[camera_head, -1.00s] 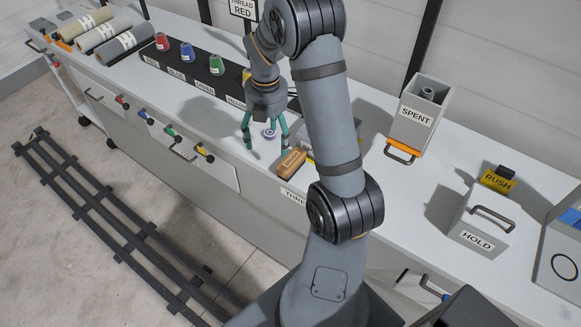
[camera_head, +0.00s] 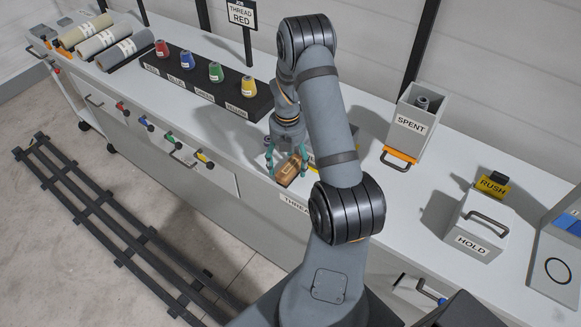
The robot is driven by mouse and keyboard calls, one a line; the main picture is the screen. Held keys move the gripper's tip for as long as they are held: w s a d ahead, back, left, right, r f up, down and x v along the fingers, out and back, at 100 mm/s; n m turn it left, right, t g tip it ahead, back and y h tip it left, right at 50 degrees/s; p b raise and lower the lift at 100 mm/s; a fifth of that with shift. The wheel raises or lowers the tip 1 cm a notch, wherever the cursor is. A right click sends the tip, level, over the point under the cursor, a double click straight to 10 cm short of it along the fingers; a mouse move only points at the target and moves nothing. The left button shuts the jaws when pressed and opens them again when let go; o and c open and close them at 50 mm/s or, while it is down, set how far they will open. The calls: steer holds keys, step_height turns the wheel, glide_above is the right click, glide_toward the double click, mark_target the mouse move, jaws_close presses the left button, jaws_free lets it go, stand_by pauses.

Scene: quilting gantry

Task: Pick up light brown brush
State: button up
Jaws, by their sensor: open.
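The light brown brush (camera_head: 289,174) lies on the worktop near its front edge, beside my arm. My gripper (camera_head: 286,177) is right above it, with its teal fingers apart and reaching down on the left and right sides of the brush. The fingers are open. I cannot tell whether either finger touches the brush.
A dark rack (camera_head: 205,82) with several coloured cones stands to the left, with a "THREAD RED" sign (camera_head: 241,14) behind it. A grey "SPENT" bin (camera_head: 414,118) and a "HOLD" box (camera_head: 474,226) stand to the right. My arm hides part of the worktop.

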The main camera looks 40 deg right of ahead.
mark_target(290, 165)
steer(key=shift+a+f, duration=0.1)
steer(key=shift+f, duration=0.3)
steer(key=shift+c, duration=0.7)
steer(key=c, duration=1.3)
steer(key=shift+r, duration=0.15)
steer(key=shift+r+b, duration=0.3)
steer(key=r, duration=0.1)
steer(key=r+b, duration=0.1)
steer(key=r, duration=0.1)
steer(key=shift+s+d+r+b, duration=0.2)
steer(key=shift+s+d+b, duration=0.05)
steer(key=shift+s+b, duration=0.15)
steer(key=s+d+r+b, duration=0.2)
steer(key=s+d+r, duration=0.2)
steer(key=s, duration=0.6)
step_height(290, 165, up, 3)
steer(key=shift+f, duration=0.15)
steer(key=shift+d, duration=0.1)
